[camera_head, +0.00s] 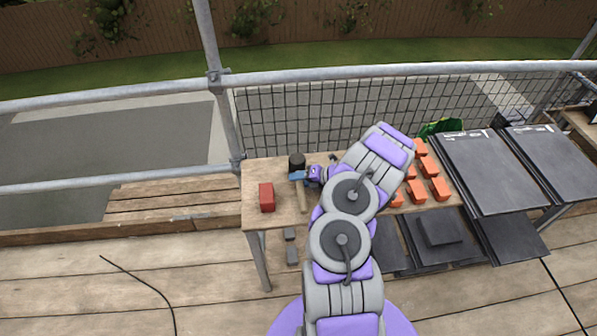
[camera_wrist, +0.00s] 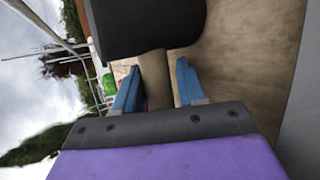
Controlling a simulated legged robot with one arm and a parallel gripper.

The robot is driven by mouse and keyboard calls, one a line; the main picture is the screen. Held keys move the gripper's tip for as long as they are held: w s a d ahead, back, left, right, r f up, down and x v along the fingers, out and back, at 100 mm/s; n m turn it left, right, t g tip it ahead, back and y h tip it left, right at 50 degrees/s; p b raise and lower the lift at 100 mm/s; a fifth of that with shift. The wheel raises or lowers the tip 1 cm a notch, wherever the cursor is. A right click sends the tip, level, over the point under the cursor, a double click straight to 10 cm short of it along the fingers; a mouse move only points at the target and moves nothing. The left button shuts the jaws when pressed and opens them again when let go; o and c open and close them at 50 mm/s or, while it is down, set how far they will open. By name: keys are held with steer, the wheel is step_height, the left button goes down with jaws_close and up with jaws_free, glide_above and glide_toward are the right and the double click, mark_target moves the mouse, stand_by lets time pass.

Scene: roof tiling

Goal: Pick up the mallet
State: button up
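The mallet has a thick black head (camera_head: 297,161) and a pale wooden handle (camera_head: 303,198). It is on the wooden table, right of a red block. My gripper (camera_head: 303,176) is at the handle just below the head. In the wrist view, the black head (camera_wrist: 150,25) fills the top and the handle (camera_wrist: 156,78) runs between the blue fingertips of my gripper (camera_wrist: 158,86). The fingers are apart, with a narrow gap showing on the right of the handle. The left finger is very close to the handle; contact is unclear.
The red block (camera_head: 266,197) sits on the table (camera_head: 256,168) at left. Several orange pieces (camera_head: 417,190) lie right of my arm. Dark tile stacks (camera_head: 490,170) are farther right. A metal railing (camera_head: 400,70) with mesh runs behind the table.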

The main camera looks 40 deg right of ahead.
steer(key=shift+a, duration=0.15)
steer(key=c, duration=0.3)
jaws_close()
step_height(320, 180, up, 10)
steer(key=p, duration=0.3)
steer(key=shift+o, duration=0.9)
jaws_free()
jaws_close()
